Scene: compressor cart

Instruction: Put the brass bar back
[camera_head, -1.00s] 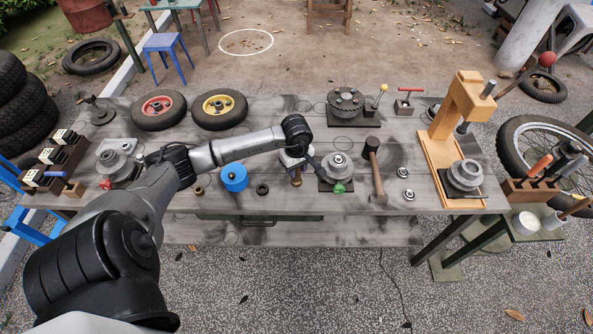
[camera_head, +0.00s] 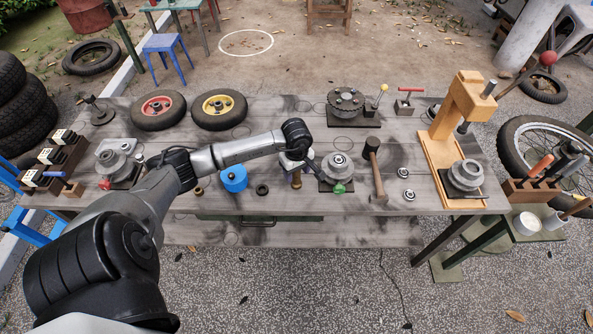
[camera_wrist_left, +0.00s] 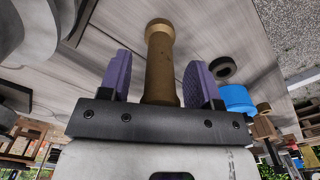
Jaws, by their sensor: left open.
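The brass bar (camera_head: 296,181) shows at the front middle of the bench, below my left gripper. In the left wrist view the brass bar (camera_wrist_left: 160,62) is a round rod with a wider end, running away from the gripper toward the grey bench top. My left gripper (camera_head: 296,168) comes down over it. In the wrist view its two purple fingers (camera_wrist_left: 159,78) are apart, one on each side of the bar, with gaps visible on both sides. Whether the bar's far end touches the bench is unclear. My right gripper is not seen.
A blue can (camera_head: 234,178) and a dark ring (camera_head: 262,189) lie left of the bar. A metal stepped fixture (camera_head: 338,164) with a green knob stands close on the right, then a mallet (camera_head: 375,170). Two wheels lie behind. Bare bench shows behind the arm.

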